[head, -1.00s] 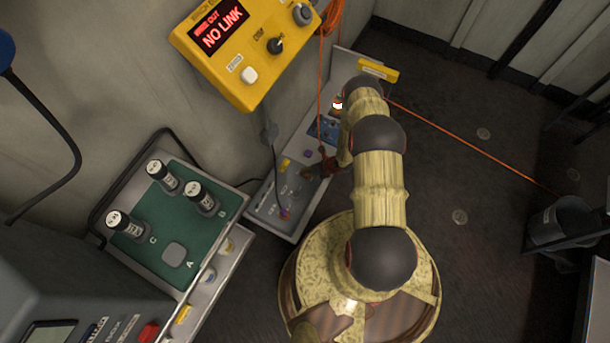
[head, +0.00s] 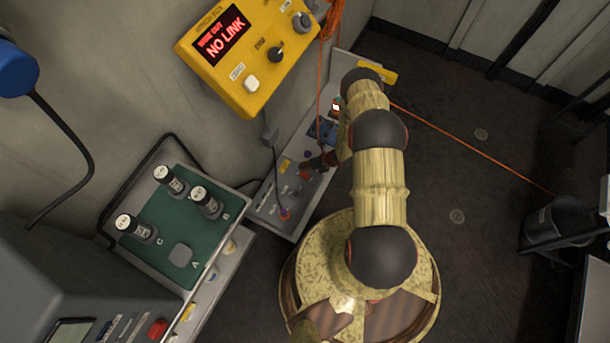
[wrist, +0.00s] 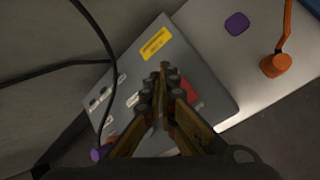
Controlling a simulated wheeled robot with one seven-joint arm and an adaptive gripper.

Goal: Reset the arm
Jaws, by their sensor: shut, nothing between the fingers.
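My gripper (wrist: 163,98) is shut and empty in the wrist view, its fingertips together above a grey panel box (wrist: 125,95). The box carries a yellow label (wrist: 155,43) and a red part (wrist: 200,92), which the fingers partly cover. In the head view my arm reaches out from my base, over the floor. The gripper (head: 318,163) shows there only as a small dark shape over the grey box (head: 285,200) and is partly hidden by the arm.
A yellow box (head: 250,50) reading "NO LINK" is on the wall. A green tray (head: 165,245) with several black-and-white cylinders stands left. An orange cable (head: 470,148) crosses the floor at right. A dark bucket (head: 560,222) stands far right. The floor between is mostly clear.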

